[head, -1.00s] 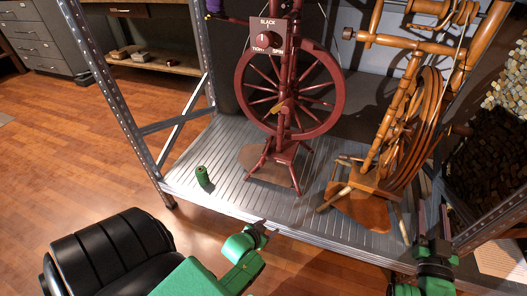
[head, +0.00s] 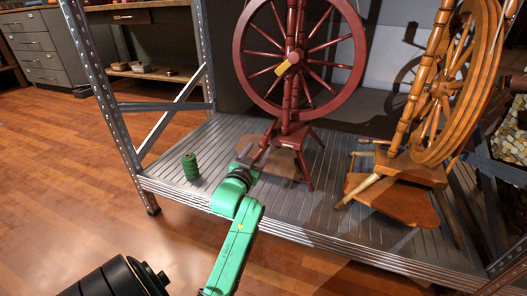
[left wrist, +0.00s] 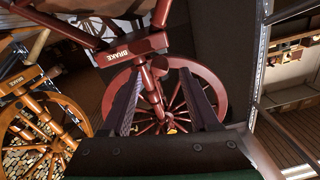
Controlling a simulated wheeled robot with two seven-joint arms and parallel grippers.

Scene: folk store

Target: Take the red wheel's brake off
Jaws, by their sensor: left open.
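The red spinning wheel (head: 297,55) stands on the metal shelf, its upper part cut off by the head view's top edge. A yellow piece (head: 284,68) shows near its hub. My left gripper (head: 246,152) is low in front of the red wheel's base and legs, to the left of its post. In the left wrist view the left gripper (left wrist: 158,82) is open, its fingers apart. A red bar with a "BRAKE" label (left wrist: 132,50) lies ahead of the fingertips, with the red wheel's rim and spokes (left wrist: 172,100) behind. Contact cannot be told. My right gripper is out of view.
An orange-brown spinning wheel (head: 440,110) stands at the right, also with a "BRAKE" label (left wrist: 22,80). A green spool (head: 190,167) stands on the ribbed shelf (head: 310,225) at the left. A metal upright (head: 110,110) bounds the shelf's left side.

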